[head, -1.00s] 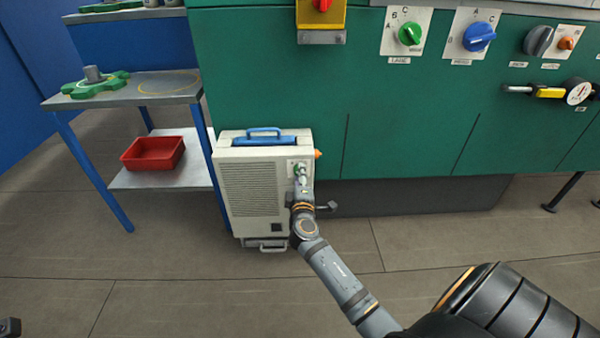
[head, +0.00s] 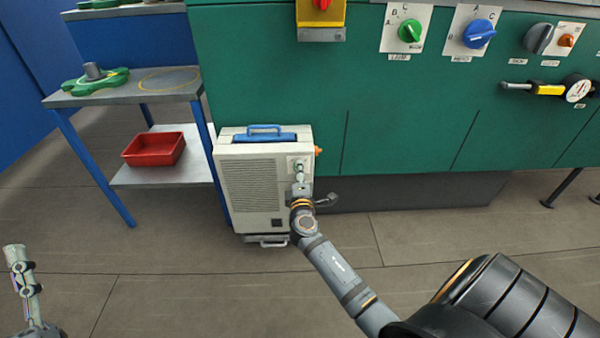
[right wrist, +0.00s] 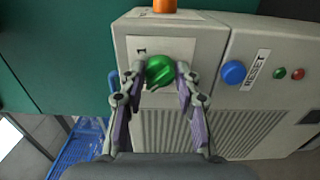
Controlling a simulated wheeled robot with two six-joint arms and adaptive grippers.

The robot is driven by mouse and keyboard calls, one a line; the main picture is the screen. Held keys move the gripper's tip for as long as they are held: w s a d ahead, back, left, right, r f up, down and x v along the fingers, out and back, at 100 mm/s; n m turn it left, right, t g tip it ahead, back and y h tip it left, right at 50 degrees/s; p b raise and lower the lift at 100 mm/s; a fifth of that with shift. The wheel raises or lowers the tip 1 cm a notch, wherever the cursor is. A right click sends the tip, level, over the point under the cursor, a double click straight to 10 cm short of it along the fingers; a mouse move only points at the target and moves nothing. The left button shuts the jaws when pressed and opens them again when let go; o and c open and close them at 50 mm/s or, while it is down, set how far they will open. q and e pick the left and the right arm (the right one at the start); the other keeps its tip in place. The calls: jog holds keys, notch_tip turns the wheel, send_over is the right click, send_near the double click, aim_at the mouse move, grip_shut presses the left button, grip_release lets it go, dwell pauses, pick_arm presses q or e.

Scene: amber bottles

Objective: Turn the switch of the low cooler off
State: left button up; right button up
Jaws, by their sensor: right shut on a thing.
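The low cooler (head: 250,192) is a cream box with a grille and a blue handle on top, standing on the floor against the green cabinet. Its green switch (right wrist: 160,70) sits on a pale plate; in the head view the switch (head: 298,166) is partly covered by my gripper. My right gripper (right wrist: 157,76) is shut on the switch, one finger on each side; in the head view it (head: 300,180) reaches the cooler's upper right. The plate's markings are mostly hidden, so I cannot tell the switch's setting. My left gripper (head: 15,250) shows edge-on at the lower left, away from everything.
The wrist view shows a blue RESET button (right wrist: 233,72) beside the switch. An orange knob (head: 318,152) sticks out of the cooler's right side. A metal table (head: 125,95) with a red bin (head: 154,149) below stands left. Floor in front is clear.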

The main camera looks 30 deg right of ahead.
jog(key=o, duration=1.1)
jog(key=shift+o, duration=0.2)
jog(key=shift+a, duration=0.1)
jog(key=v, duration=1.2)
jog(key=shift+f, duration=0.1)
